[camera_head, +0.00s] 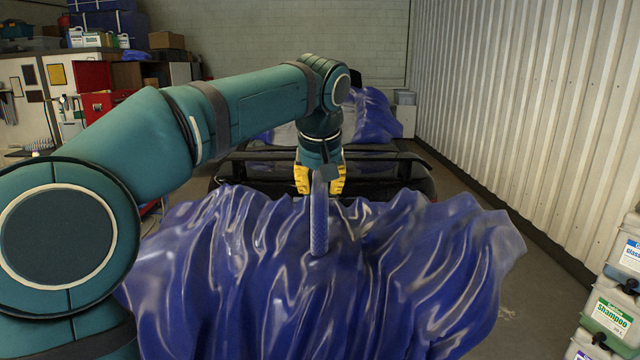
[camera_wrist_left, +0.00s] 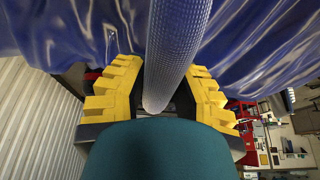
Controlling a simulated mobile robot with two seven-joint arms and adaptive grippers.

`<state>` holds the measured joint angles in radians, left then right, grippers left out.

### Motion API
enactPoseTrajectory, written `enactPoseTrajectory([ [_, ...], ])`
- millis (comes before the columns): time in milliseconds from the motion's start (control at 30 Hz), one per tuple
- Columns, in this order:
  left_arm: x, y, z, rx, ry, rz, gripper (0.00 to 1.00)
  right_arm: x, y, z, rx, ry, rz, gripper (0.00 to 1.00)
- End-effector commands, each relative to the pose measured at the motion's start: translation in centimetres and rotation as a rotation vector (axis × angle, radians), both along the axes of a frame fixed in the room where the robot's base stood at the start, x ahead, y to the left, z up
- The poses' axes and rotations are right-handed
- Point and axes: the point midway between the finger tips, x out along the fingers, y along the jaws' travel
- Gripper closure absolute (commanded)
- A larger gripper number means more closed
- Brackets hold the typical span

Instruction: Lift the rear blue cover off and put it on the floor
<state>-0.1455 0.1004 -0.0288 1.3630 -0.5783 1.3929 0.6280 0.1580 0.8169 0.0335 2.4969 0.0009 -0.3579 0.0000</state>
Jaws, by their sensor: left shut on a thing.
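The rear blue cover (camera_head: 420,270) is a glossy, wrinkled sheet that fills the lower middle of the head view, with its edges flared to both sides. A pale blue, mesh-textured tube-like part (camera_head: 319,225) stands up from its middle. My left gripper (camera_head: 320,180), with yellow fingers, points down above the cover and is shut on this part. In the left wrist view the part (camera_wrist_left: 178,50) runs between the yellow fingers, with blue sheet (camera_wrist_left: 60,30) on both sides. What lies under the cover is hidden, so I cannot tell what it touches. My right gripper is out of view.
A dark car body with black bars (camera_head: 270,165) is behind the cover, with another blue cover (camera_head: 375,115) farther back. A corrugated wall (camera_head: 530,110) runs along the right. Labelled containers (camera_head: 612,312) stand at lower right. A strip of grey floor (camera_head: 530,290) is bare there.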

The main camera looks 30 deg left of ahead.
Motion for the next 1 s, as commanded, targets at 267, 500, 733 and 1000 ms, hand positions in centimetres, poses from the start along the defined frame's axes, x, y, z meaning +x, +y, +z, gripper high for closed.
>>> enactPoseTrajectory([
  [267,0.0,0.0,0.1,0.0,-0.002,0.0,1.0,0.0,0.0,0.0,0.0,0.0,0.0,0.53],
  [500,0.1,0.1,0.1,0.0,-0.002,0.001,1.0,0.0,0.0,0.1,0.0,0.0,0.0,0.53],
  [733,1.7,1.1,0.1,0.0,-0.002,0.002,1.0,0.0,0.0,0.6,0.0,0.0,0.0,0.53],
  [1000,3.5,2.1,0.1,0.0,-0.002,0.001,1.0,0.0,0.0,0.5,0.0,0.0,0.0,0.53],
])
